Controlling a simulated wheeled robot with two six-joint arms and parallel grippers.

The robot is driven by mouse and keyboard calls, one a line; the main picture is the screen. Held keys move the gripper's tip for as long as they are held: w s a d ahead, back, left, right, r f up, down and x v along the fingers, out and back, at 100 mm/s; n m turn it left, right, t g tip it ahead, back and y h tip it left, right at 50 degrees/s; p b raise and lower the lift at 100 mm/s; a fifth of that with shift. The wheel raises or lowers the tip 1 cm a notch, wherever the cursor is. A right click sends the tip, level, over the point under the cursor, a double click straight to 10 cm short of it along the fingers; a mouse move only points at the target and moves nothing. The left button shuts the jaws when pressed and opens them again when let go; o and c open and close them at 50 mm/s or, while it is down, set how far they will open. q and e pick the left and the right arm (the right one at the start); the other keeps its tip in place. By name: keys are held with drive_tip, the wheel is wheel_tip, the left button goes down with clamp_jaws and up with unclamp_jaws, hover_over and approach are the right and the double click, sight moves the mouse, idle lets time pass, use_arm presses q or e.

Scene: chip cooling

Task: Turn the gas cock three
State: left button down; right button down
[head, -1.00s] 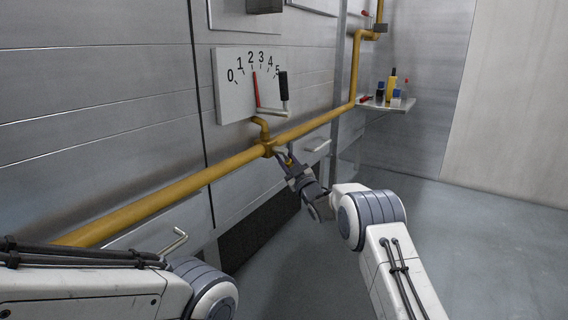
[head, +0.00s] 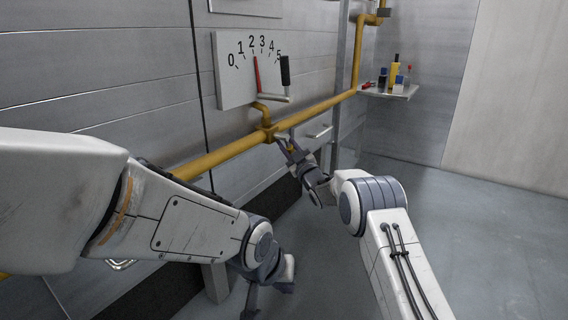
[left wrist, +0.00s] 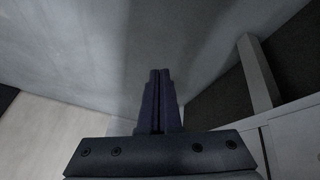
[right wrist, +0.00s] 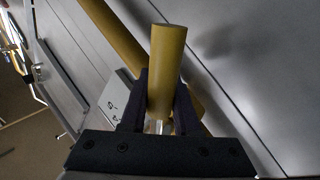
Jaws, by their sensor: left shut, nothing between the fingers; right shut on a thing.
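The numbered panel (head: 236,88) on the wall reads 0 to 5. Its red pointer (head: 257,73) stands between 2 and 3, closer to 2. A crank with a black grip (head: 285,72) sits at its lower right, untouched. The yellow pipe fitting (head: 268,132) lies below the panel. My right gripper (head: 282,141) is there, its fingers shut around a yellow cylinder (right wrist: 168,60), seen in the right wrist view. I cannot tell for sure whether this is the cock's handle. My left gripper (head: 250,308) hangs low near the floor, shut and empty, with fingers together in the left wrist view (left wrist: 160,75).
The yellow gas pipe (head: 315,108) runs along the wall and rises at the right. A small shelf (head: 405,94) with several bottles is in the back right corner. A drawer handle (head: 320,133) sticks out right of the fitting. Open floor (head: 480,230) lies at right.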

sight(287, 147)
use_arm(q)
drive_tip(key=w+d+n+t+h, duration=0.2)
drive_tip(key=w+n+t, duration=0.25)
drive_tip(key=w, duration=0.85)
drive_tip(key=w+d+n+t+h, duration=0.15)
drive_tip(key=w+n+t, duration=0.3)
drive_tip(key=w, duration=0.95)
drive_tip(key=w+a+f+n+t+h, duration=0.25)
drive_tip(key=w+a+n+t, duration=0.25)
drive_tip(key=a+n+t, duration=0.35)
drive_tip(key=w+d+r+t, duration=0.1)
drive_tip(key=w+d+r, duration=0.6)
drive_tip(key=w+r, duration=0.1)
drive_tip(key=shift+w+d, duration=0.2)
drive_tip(key=shift+w, duration=0.05)
drive_tip(key=shift+r, duration=0.1)
